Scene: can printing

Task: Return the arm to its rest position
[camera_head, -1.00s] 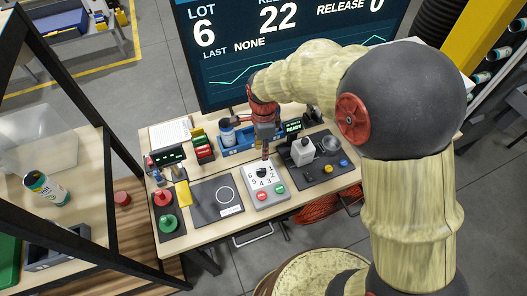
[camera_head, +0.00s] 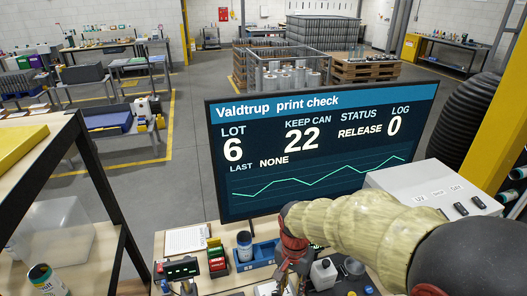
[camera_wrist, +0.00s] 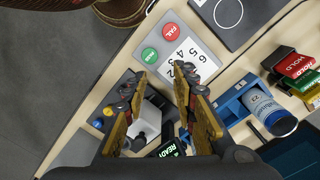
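My arm reaches in from the right in the head view, over the bench in front of the big screen. My gripper (camera_head: 289,278) points down beside the blue tray (camera_head: 262,254); its fingertips are hard to see there. In the wrist view my gripper (camera_wrist: 160,74) has its two fingers apart with nothing between them. The number panel (camera_wrist: 176,50) with red and green buttons lies below and beyond the fingertips. The white box-shaped bottle (camera_wrist: 152,118) is below, partly hidden by the left finger.
The print check screen (camera_head: 310,150) stands behind the arm. A grey switch box (camera_head: 430,192) is at right. A can (camera_head: 244,246) stands in the blue tray. A shelf frame (camera_head: 92,165) stands at left.

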